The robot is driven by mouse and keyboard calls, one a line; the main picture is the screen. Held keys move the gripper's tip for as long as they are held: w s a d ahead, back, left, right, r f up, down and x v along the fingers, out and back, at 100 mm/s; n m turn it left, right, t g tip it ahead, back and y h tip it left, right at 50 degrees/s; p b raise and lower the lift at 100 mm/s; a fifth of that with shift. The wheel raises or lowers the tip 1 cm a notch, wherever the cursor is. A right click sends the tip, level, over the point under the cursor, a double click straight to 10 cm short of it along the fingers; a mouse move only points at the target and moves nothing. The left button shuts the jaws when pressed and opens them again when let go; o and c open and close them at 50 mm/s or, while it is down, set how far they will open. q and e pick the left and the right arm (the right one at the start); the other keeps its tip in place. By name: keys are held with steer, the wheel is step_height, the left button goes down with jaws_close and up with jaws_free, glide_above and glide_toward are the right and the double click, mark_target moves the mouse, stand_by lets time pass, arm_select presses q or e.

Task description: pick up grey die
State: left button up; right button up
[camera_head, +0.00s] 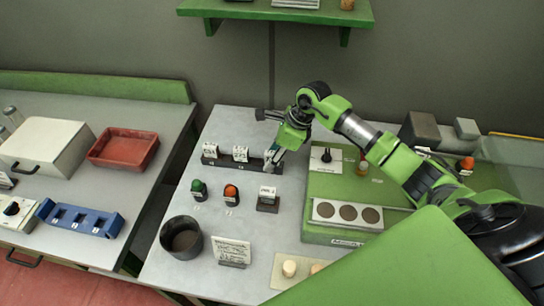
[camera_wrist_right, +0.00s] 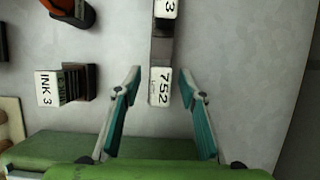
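Three small blocks with white number labels stand in a dark rack (camera_head: 222,162) on the grey table: a left block (camera_head: 210,150), a middle block (camera_head: 240,153) and one at the right end. The right-end block is partly hidden by my right gripper (camera_head: 273,154) in the head view. In the right wrist view, the block labelled 752 (camera_wrist_right: 160,87) lies between the two spread fingers of the gripper (camera_wrist_right: 161,70), with clear gaps on both sides. I cannot tell for certain which block is the grey die. My left gripper is not in view.
A block labelled INK 3 (camera_wrist_right: 47,88) sits in a stand (camera_head: 268,206) in front. Green (camera_head: 198,187) and orange (camera_head: 231,193) knobbed items and a dark cup (camera_head: 182,238) are nearby. A green machine (camera_head: 325,207) stands right. Two grey boxes (camera_head: 420,130) sit at the back.

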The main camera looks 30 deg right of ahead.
jaws_close()
stand_by(0.3)
